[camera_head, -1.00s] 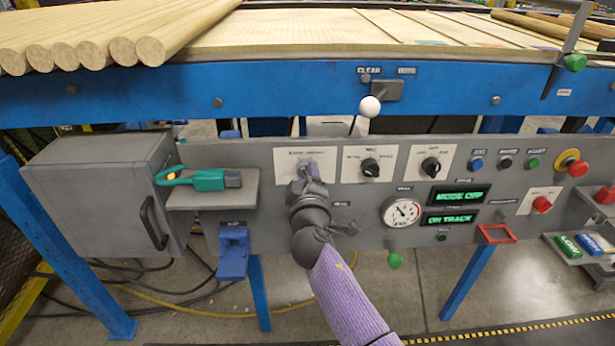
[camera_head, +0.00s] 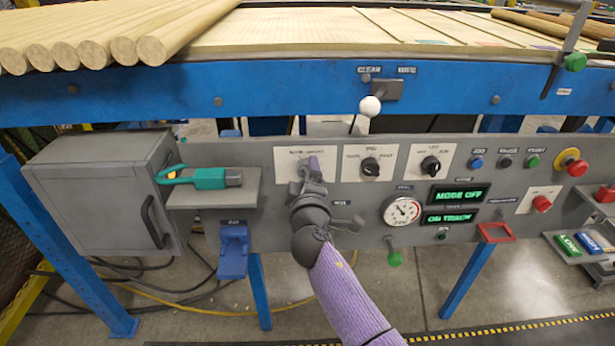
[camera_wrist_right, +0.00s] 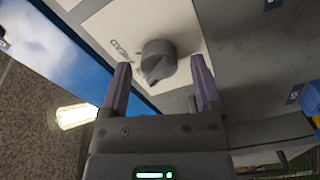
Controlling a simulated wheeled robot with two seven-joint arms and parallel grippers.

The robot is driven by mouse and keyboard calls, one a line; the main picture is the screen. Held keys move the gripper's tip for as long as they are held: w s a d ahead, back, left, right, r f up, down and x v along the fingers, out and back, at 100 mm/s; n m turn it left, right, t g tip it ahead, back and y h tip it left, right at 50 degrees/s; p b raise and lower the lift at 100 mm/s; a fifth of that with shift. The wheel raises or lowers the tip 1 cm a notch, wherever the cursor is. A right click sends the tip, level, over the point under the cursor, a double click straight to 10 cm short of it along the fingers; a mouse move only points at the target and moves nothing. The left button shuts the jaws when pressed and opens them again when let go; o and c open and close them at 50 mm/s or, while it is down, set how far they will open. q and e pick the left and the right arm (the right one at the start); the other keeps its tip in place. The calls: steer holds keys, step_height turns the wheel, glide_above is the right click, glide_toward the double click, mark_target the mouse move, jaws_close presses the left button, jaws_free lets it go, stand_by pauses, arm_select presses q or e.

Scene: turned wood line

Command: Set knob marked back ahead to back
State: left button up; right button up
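The dark round knob (camera_wrist_right: 158,60) sits on a pale plate (camera_wrist_right: 105,25) in the right wrist view. Lettering ending in "HEAD" is partly readable beside it; no "back" mark can be read. In the head view this plate (camera_head: 283,170) is the leftmost of the knob plates, and my right gripper mostly hides its knob. My right gripper (camera_head: 311,165) is in front of the plate. In the right wrist view my right gripper (camera_wrist_right: 161,75) is open, its two purple fingers apart on either side of the knob, with gaps. My left gripper is not in view.
Two similar knobs (camera_head: 370,166) (camera_head: 431,166) are to the right. A white-ball lever (camera_head: 370,106) stands above the panel. A green tool (camera_head: 205,179) lies on a shelf (camera_head: 240,197) at the left. A gauge (camera_head: 401,211) and a lit "MODE OFF" display (camera_head: 458,195) are at the right.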

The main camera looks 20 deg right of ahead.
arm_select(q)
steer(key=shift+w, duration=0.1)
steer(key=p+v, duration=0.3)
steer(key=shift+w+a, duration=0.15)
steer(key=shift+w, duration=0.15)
arm_select(e)
steer(key=v, duration=1)
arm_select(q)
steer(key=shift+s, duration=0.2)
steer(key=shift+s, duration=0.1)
